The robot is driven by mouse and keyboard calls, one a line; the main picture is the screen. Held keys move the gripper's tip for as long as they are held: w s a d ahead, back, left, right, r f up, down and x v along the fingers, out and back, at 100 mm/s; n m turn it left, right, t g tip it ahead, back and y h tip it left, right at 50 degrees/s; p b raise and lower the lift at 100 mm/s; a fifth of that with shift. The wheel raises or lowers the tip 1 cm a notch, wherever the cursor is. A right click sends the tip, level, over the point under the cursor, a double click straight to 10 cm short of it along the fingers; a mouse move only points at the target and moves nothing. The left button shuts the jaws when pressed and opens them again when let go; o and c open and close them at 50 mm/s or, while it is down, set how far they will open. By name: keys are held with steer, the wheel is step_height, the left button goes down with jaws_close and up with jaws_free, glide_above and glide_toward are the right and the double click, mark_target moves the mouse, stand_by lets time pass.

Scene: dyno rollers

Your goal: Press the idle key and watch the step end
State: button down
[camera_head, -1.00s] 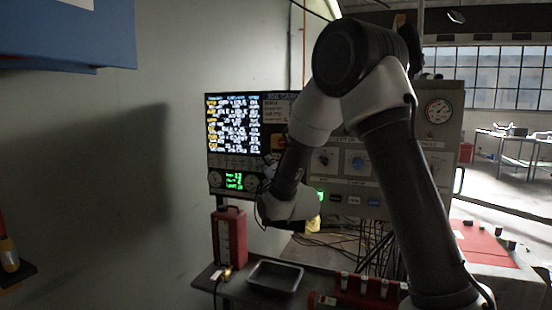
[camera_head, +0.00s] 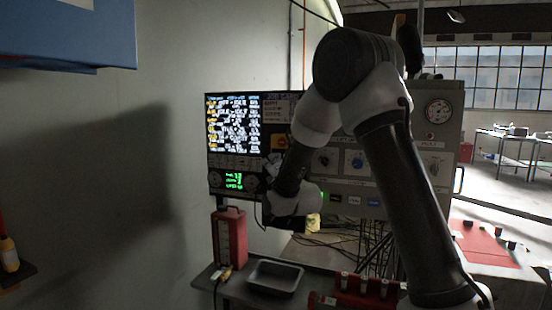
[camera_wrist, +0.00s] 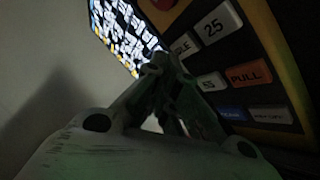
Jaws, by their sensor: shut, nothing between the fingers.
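The idle key (camera_wrist: 185,44), a pale key with only the end of its label showing, is partly hidden behind my gripper's fingers in the wrist view. My gripper (camera_wrist: 163,72) is shut and empty, with its tips at the left edge of the key pad, overlapping the idle key in the picture. I cannot tell whether they touch it.
Around the idle key are a white 25 key (camera_wrist: 214,27), an orange PULL key (camera_wrist: 248,76) and a blue key (camera_wrist: 233,113). A small green readout (camera_head: 233,181) glows below the screen. A red box (camera_head: 231,238) and a grey tray (camera_head: 275,276) stand below.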

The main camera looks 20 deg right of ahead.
stand_by(0.8)
steer(key=shift+w+d, duration=0.25)
steer(key=shift+w, duration=0.05)
steer(key=shift+w+d, duration=0.3)
steer(key=shift+w, duration=0.15)
stand_by(0.8)
stand_by(0.3)
steer(key=shift+s+a, duration=0.55)
steer(key=shift+s, duration=0.25)
steer(key=s+a, duration=0.1)
steer(key=s, duration=0.1)
steer(key=s+a, duration=0.2)
stand_by(0.3)
steer(key=shift+d, duration=0.1)
stand_by(1.8)
